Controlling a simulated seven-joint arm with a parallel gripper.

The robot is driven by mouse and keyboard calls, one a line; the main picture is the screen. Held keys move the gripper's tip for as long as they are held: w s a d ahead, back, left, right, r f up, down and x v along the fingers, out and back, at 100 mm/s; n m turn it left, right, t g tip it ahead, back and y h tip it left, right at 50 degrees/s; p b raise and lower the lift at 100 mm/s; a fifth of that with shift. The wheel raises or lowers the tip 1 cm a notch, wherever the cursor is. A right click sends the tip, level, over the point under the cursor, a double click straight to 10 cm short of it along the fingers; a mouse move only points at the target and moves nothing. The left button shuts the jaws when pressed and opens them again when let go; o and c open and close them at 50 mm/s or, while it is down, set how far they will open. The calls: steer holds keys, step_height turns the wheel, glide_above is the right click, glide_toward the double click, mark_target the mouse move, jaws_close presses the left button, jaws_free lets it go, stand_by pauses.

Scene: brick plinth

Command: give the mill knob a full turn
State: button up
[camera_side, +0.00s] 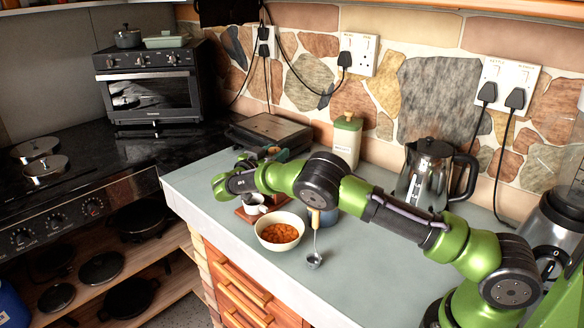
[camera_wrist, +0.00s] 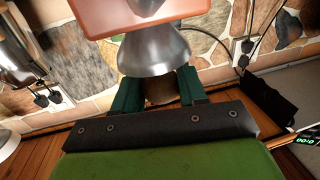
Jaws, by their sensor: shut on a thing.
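The mill shows in the side view as a reddish-brown base (camera_side: 249,214) with a pale metal part (camera_side: 254,202) on it, partly hidden by my arm. In the wrist view its orange-brown base (camera_wrist: 135,16) is at the top, with a silver flared body (camera_wrist: 154,53) beside it. My gripper (camera_wrist: 159,88) has dark green fingers on both sides of the brown knob (camera_wrist: 160,97), shut on it. The far end of the knob and its crank are hidden.
A cream bowl (camera_side: 295,222) of orange-brown food stands in front of the mill, with a ladle (camera_side: 314,260) beside it. A glass kettle (camera_side: 424,178), a pale green canister (camera_side: 347,139) and a dark grill (camera_side: 269,129) stand along the wall. The counter's front right is clear.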

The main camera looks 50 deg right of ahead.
steer(key=shift+d+r+m+g, duration=0.1)
steer(key=shift+m+g, duration=0.6)
steer(key=shift+g, duration=0.4)
steer(key=o, duration=1)
steer(key=shift+s+a, duration=0.15)
steer(key=shift+a, duration=2.85)
steer(key=shift+s+a, duration=0.15)
steer(key=shift+a, duration=2.85)
steer(key=shift+c, duration=0.2)
